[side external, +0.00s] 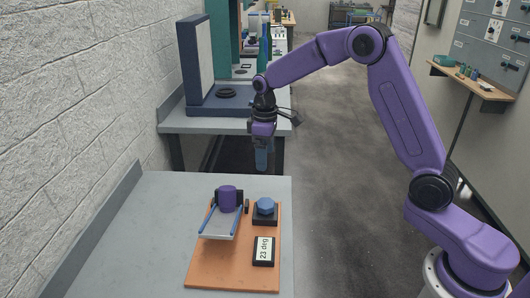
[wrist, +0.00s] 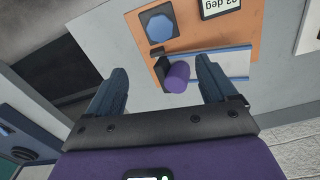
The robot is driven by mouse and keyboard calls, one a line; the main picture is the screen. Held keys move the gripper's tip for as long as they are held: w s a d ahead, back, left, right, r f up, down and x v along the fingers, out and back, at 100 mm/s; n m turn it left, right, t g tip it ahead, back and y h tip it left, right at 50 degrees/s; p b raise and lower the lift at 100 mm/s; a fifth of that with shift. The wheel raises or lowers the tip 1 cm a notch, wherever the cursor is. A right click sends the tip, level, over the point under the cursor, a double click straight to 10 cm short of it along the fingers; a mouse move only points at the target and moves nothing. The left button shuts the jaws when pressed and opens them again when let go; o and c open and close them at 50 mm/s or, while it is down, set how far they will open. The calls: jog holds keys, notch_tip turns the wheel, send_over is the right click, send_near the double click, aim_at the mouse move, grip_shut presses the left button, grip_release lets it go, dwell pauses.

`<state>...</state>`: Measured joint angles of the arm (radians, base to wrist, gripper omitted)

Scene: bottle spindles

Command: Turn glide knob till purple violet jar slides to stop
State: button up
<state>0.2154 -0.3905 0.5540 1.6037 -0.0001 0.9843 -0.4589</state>
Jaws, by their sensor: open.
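The purple jar (side external: 228,198) stands at the upper end of a pale tilting plate (side external: 220,222) with blue side rails, on an orange board (side external: 232,268). The blue knob (side external: 265,206) sits on a dark square base to the right of the jar. In the wrist view the knob (wrist: 158,27) is at the top, with the jar (wrist: 177,77) below it. My gripper (side external: 261,160) hangs in the air above and behind the board, apart from both. In the wrist view its two fingers (wrist: 158,85) are spread wide with nothing held between them.
A small display (side external: 264,251) reading "23 deg" lies on the board in front of the knob. The grey table (side external: 125,240) is clear left of the board. A stone wall (side external: 60,120) runs along the left. Another bench (side external: 190,122) with a blue-grey frame stands behind.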

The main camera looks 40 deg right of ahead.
aim_at(264, 203)
jog(key=shift+n, duration=0.7)
notch_tip(264, 203, down, 18)
jog(key=shift+w+a+r, duration=0.1)
jog(key=shift+a+r, duration=0.05)
jog(key=shift+r, duration=0.05)
jog(key=shift+c, duration=0.3)
jog(key=c, duration=1)
